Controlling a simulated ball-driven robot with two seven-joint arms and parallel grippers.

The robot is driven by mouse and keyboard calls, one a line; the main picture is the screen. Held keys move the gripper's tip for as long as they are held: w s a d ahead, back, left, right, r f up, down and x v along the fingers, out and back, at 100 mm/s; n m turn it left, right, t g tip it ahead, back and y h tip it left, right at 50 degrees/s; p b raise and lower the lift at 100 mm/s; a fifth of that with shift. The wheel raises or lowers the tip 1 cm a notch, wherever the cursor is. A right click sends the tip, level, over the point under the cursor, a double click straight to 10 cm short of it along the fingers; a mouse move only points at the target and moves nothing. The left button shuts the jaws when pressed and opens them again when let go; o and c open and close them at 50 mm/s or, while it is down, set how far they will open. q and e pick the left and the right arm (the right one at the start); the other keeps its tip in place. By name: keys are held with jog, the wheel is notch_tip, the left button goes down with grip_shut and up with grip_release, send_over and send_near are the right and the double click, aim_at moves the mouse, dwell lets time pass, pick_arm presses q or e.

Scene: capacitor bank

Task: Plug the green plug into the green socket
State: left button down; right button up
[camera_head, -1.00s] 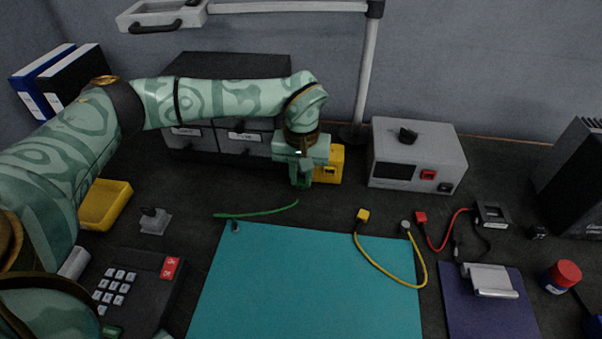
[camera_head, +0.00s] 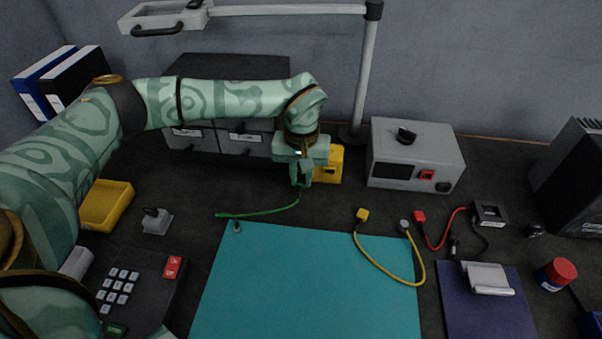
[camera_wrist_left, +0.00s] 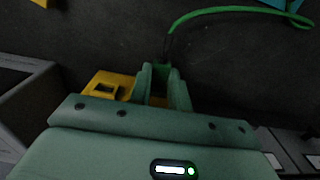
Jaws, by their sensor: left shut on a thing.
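My left gripper (camera_head: 302,180) points down at the back of the table, just left of and in front of the yellow socket block (camera_head: 329,164). It is shut on the green plug, which the fingers mostly hide. In the left wrist view the plug (camera_wrist_left: 161,74) shows as a green bit between the fingers, with the yellow block (camera_wrist_left: 104,88) and its dark opening beside them. The green cable (camera_head: 258,212) runs from the fingers to the left across the table and also shows in the left wrist view (camera_wrist_left: 222,11). I cannot make out the green socket. My right gripper is not in view.
A grey power box (camera_head: 415,155) stands right of the yellow block, and a dark drawer cabinet (camera_head: 230,68) stands behind my arm. A teal mat (camera_head: 305,285), a yellow cable (camera_head: 374,262) and a red cable (camera_head: 443,240) lie in front.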

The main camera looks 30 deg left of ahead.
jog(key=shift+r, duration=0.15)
pick_arm(q)
jog(key=shift+w+a, duration=0.3)
jog(key=shift+w, duration=0.25)
dwell(0.5)
